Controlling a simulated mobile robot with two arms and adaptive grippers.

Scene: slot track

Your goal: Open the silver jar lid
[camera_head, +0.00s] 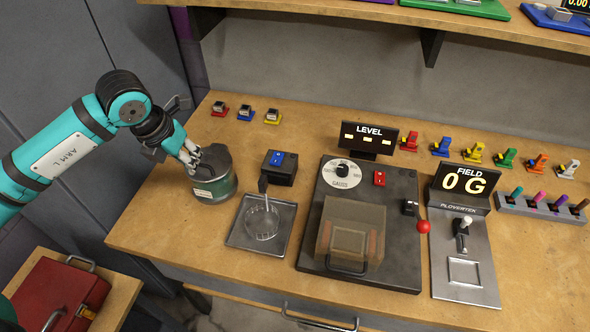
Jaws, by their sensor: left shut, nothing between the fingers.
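The jar (214,189) is a squat, greyish-green container with a pale label, standing upright on the left part of the wooden bench. Its dark silver-grey lid (217,160) sits on top and looks closed. My left gripper (190,158) reaches in from the left, with its fingertips at the left side of the lid. It is shut with nothing between the fingers. The fingers overlap the lid's edge in the picture; I cannot tell whether they touch it. My right gripper is not in view.
A blue-switch box (280,167), a dark gauss machine (400,270) and a lever panel (480,285) stand further right. A red case (52,295) lies lower left.

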